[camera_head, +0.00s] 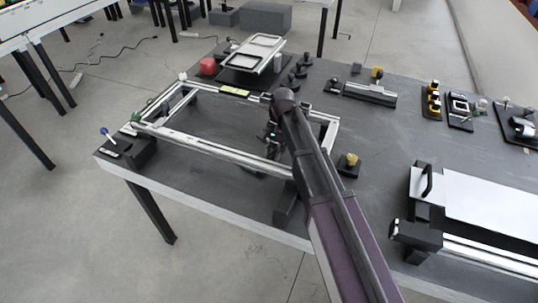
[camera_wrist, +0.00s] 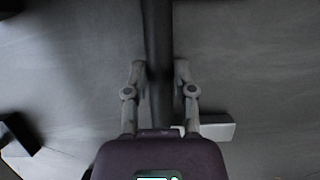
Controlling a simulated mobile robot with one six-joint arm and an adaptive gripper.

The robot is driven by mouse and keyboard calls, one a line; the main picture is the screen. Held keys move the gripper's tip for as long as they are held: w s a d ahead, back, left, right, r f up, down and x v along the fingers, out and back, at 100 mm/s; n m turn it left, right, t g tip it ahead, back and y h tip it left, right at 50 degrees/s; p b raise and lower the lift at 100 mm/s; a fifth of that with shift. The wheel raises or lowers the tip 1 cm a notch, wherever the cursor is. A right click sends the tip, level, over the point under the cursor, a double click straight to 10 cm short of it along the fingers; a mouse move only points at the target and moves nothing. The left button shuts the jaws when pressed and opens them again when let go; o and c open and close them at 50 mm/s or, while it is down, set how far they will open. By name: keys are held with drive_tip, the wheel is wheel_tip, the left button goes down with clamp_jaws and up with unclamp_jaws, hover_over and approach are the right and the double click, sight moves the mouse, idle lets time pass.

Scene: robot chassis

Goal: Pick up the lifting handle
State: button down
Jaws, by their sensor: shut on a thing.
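In the wrist view my gripper (camera_wrist: 160,73) has its two grey fingers shut on a dark, straight bar (camera_wrist: 158,35), which I take to be the lifting handle. The bar runs from the top edge of the picture down between the fingers, and its lower end is hidden by my gripper's body. In the head view my gripper (camera_head: 272,139) is over the right part of a silver rectangular frame (camera_head: 205,143) on the dark table. My arm hides part of it, and the held bar is hard to tell apart from the dark gripper there.
The dark table (camera_head: 385,140) also holds a silver tray (camera_head: 256,52), a red object (camera_head: 208,66), a small yellow-topped block (camera_head: 348,162) and, at right, a white panel (camera_head: 490,203) beside a black handle (camera_head: 427,180). Bare table lies right of my arm.

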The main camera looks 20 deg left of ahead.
drive_tip(key=shift+r, duration=0.1)
drive_tip(key=shift+r+p, duration=0.65)
drive_tip(key=shift+p, duration=0.1)
drive_tip(key=w, duration=0.4)
drive_tip(key=shift+w+d+f, duration=0.2)
wheel_tip(320, 180, up, 14)
drive_tip(key=p, duration=1.3)
drive_tip(key=shift+s, duration=0.25)
drive_tip(key=shift+s+f, duration=0.1)
